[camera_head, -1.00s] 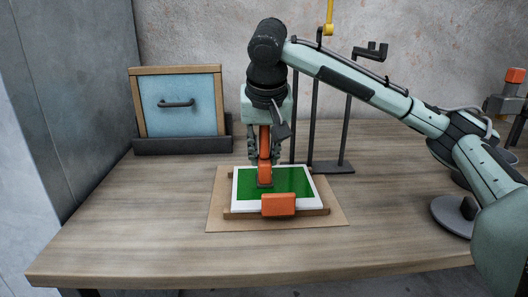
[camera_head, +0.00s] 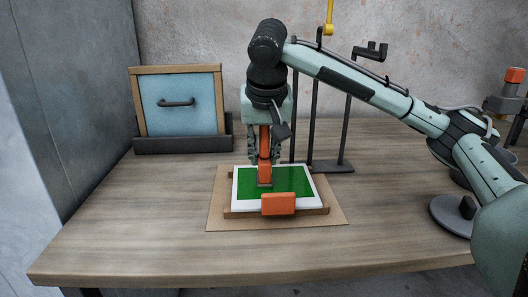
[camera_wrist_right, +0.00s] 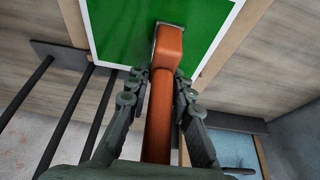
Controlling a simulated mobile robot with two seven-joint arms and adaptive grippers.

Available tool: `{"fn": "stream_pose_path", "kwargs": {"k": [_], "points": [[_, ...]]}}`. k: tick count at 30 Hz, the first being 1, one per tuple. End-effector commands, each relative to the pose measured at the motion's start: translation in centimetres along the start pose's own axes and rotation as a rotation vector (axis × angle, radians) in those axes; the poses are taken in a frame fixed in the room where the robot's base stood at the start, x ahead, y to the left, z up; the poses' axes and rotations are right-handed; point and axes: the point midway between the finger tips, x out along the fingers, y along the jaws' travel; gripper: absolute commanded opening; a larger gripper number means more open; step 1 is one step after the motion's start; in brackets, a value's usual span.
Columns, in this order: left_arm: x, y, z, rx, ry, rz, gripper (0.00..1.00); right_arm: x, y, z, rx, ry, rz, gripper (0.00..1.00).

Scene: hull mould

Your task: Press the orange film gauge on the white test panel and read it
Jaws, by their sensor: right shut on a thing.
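The white test panel (camera_head: 238,201) lies on a wooden holder on the table, its face mostly covered by a green film (camera_head: 293,182). My right gripper (camera_head: 265,160) points down over the panel and is shut on the orange film gauge (camera_head: 264,172). The gauge stands upright, its lower end at the green surface; it appears to touch it. In the right wrist view the orange gauge (camera_wrist_right: 164,85) runs between my two fingers (camera_wrist_right: 160,95), its foot against the green film (camera_wrist_right: 122,30). Any reading on the gauge is not visible. My left gripper is not in view.
An orange block (camera_head: 278,204) sits at the panel's front edge. A brown board (camera_head: 220,225) lies under the holder. A blue framed panel (camera_head: 181,103) stands at the back left, a black rack (camera_head: 332,167) behind the panel. The table's left and front are clear.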

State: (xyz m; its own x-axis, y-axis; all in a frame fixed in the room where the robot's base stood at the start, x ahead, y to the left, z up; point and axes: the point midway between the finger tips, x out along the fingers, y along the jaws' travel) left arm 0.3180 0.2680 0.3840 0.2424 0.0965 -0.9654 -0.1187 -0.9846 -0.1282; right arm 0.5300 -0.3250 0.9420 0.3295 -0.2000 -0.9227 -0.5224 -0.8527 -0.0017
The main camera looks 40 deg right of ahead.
Motion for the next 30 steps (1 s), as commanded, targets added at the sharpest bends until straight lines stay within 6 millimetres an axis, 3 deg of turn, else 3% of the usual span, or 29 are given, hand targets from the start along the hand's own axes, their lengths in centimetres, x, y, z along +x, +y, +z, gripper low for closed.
{"fn": "stream_pose_path", "kwargs": {"k": [8, 30], "points": [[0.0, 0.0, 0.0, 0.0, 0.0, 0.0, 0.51, 0.0, 0.0, 0.2, -0.005, -0.008, 0.004, 0.0], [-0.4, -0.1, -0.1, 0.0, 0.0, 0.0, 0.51, -5.6, 0.0, -2.4, -0.001, 0.001, 0.001, 0.0]]}}
